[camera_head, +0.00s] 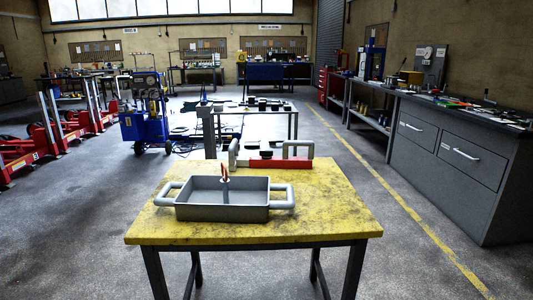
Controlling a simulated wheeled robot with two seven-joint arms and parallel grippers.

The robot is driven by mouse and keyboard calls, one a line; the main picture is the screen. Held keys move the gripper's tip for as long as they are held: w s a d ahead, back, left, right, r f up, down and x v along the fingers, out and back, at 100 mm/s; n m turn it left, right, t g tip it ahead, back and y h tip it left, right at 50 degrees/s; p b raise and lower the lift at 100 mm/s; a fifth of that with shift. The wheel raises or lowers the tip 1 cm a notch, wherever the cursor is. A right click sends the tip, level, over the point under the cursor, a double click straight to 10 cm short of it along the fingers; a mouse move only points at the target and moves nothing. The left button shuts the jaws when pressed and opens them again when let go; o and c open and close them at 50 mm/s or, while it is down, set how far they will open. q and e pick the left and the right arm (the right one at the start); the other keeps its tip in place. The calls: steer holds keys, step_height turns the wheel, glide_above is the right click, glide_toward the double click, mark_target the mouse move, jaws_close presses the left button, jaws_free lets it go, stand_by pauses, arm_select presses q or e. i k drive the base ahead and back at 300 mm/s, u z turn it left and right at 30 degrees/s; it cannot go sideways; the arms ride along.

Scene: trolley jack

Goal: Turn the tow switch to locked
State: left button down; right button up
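A worn yellow-topped table (330,215) stands in front of me. On it is a grey open tray (222,213) with a rounded handle at each end. A small upright red piece (225,173) shows at the tray's far wall; I cannot tell whether it is the tow switch. Behind the tray lies a long red body (280,163) with grey upright handles and a dark part on top, partly hidden by the tray. No tow switch or its position can be made out for sure. Neither of my grippers is in view.
A grey drawer cabinet (450,165) stands along the right wall. Red jacks (52,135) stand at the left, and a blue wheeled machine (147,122) stands behind the table. A grey bench (253,108) is farther back. The floor left and right of the table is clear.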

mark_target(265, 154)
steer(key=u, duration=0.05)
steer(key=k, duration=0.95)
steer(key=z, duration=1.2)
steer(key=i, duration=5.8)
steer(key=u, duration=4.65)
steer(key=i, duration=0.5)
steer(key=z, duration=0.05)
